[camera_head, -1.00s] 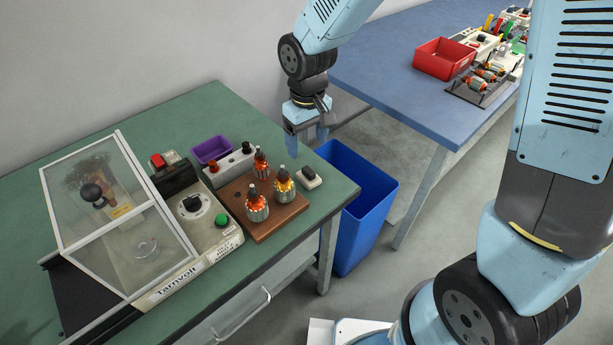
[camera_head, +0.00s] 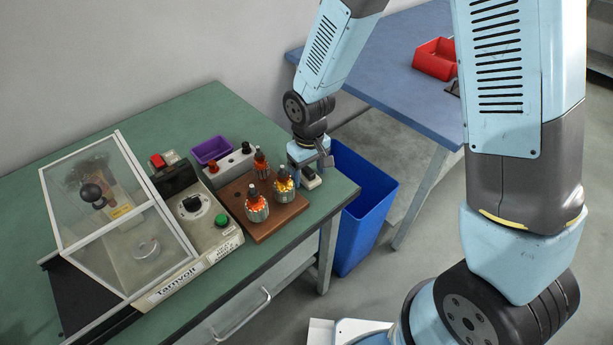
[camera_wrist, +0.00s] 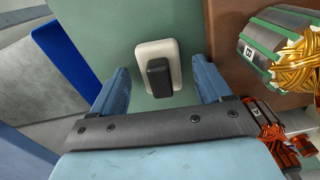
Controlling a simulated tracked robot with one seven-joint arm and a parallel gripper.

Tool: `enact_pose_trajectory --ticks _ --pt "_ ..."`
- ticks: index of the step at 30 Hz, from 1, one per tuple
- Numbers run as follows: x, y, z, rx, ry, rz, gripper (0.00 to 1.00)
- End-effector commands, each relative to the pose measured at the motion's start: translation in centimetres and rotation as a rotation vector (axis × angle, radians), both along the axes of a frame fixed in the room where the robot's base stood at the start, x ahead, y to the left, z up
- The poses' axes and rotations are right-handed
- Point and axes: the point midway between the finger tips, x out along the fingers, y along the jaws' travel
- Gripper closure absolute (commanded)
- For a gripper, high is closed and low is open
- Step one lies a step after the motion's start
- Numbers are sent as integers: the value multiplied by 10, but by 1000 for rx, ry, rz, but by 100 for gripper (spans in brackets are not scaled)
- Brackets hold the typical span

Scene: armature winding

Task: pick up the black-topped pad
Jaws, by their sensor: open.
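The black-topped pad (camera_head: 312,181) is a small white block with a black top. It lies on the green table near its right edge, beside the wooden board. My gripper (camera_head: 307,170) is low over the pad and hides part of it in the head view. In the wrist view the pad (camera_wrist: 158,68) shows between my two blue fingers (camera_wrist: 160,88), with a gap on each side. The fingers are open and hold nothing.
The wooden board (camera_head: 262,229) with several copper-wound armatures (camera_head: 284,186) stands close by on the left. A blue bin (camera_head: 365,205) is below the table's right edge. A winding machine (camera_head: 190,235) and a purple tray (camera_head: 211,149) are farther left.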

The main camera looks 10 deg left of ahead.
Motion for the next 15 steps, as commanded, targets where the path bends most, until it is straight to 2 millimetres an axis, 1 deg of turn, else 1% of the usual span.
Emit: enact_pose_trajectory --ticks 8,15 --pt "0 0 -2 0 0 0 23" --pt "0 0 -1 0 0 0 46"
